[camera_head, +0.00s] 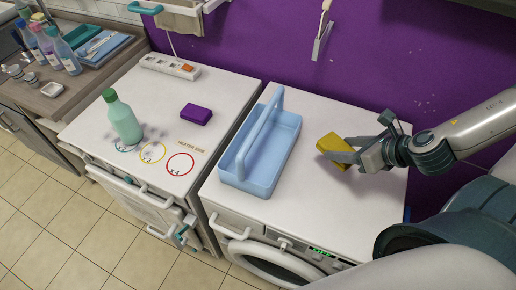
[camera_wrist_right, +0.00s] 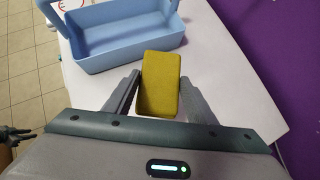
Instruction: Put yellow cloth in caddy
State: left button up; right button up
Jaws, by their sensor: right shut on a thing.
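The yellow cloth (camera_head: 332,146), a folded block, is between the fingers of my right gripper (camera_head: 345,152), to the right of the caddy. It also shows in the right wrist view (camera_wrist_right: 160,85), with a finger on each side. I cannot tell whether it touches the white top. The light blue caddy (camera_head: 241,178) stands on the washing machine, open at the top with a raised handle. In the right wrist view the caddy (camera_wrist_right: 125,53) is just beyond the cloth. A dark shape at the left edge of that view looks like my left gripper (camera_wrist_right: 14,138); its jaws are unclear.
On the neighbouring white unit are a purple block (camera_head: 196,114), a green bottle (camera_head: 122,118), coloured circles and a power strip (camera_head: 170,67). Bottles and a teal tray (camera_head: 80,36) are at the far left. A purple wall (camera_head: 400,60) stands behind the machine.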

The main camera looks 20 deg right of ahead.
jog(key=shift+s+a+f+n+y, duration=0.1)
jog(key=shift+s+a+n+y, duration=0.15)
jog(key=shift+a, duration=0.2)
jog(key=shift+s+a+f+n+y, duration=0.1)
jog(key=shift+a+n+y, duration=0.05)
jog(key=shift+a+n, duration=0.25)
jog(key=shift+s+a, duration=0.15)
jog(key=shift+a, duration=0.05)
pick_arm(q)
jog(key=shift+w+a+r, duration=0.15)
jog(key=shift+w+r, duration=0.1)
jog(key=shift+w, duration=0.45)
jog(key=shift+s, duration=0.15)
